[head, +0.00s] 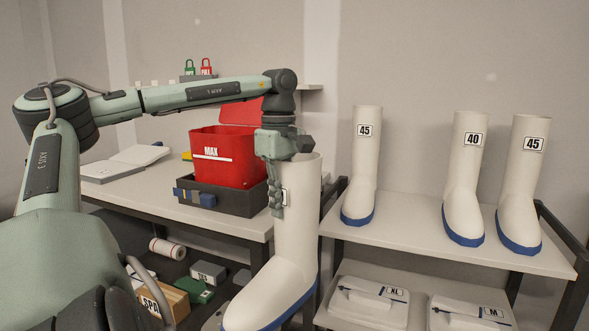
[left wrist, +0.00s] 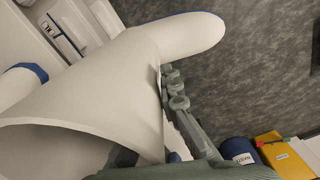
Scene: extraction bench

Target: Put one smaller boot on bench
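A white boot with a blue sole (head: 296,235) hangs upright from my left gripper (head: 276,180), in front of the gap between bench and cart. The gripper is shut on its shaft near the top. One finger lies on the outside and hides most of its size label; the other is hidden. In the left wrist view the boot (left wrist: 100,85) fills the left, the finger (left wrist: 180,100) against it. The cart's top shelf (head: 400,225) holds a boot marked 45 (head: 365,160), one marked 40 (head: 467,180) and another 45 (head: 524,185). The bench (head: 232,222) is at left centre. My right gripper is not in view.
On the bench are a red MAX box (head: 225,170) in a dark tray (head: 240,203) and an open book (head: 140,155). The bench front strip is narrow. A cardboard box (head: 165,300) and other items lie below. White packs (head: 370,302) lie on the cart's lower shelf.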

